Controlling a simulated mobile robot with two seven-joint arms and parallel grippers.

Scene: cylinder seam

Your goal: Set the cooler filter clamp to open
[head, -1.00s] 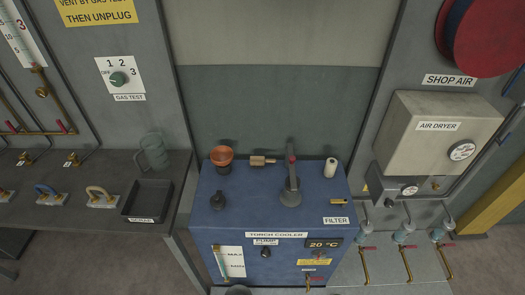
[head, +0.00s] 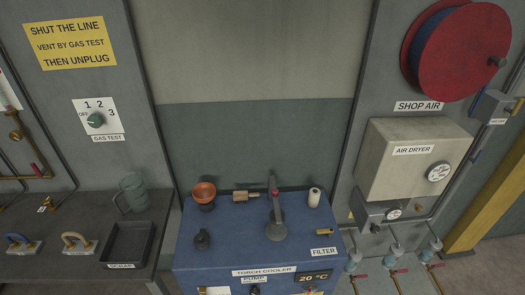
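The blue torch cooler (head: 225,232) stands at the bottom centre, with the FILTER label (head: 324,252) at the right of its top. A grey conical fitting (head: 276,230) stands on top, with an upright grey lever bearing a red part (head: 274,191) above it. This may be the filter clamp; I cannot tell whether it is open or closed. A small brass piece (head: 326,232) lies just behind the FILTER label, and a white cylinder (head: 314,197) stands at the back right. Neither of my grippers is in view.
A scrap tray (head: 108,258) sits on the left bench. The air dryer (head: 410,170) and red reel (head: 430,55) are at right.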

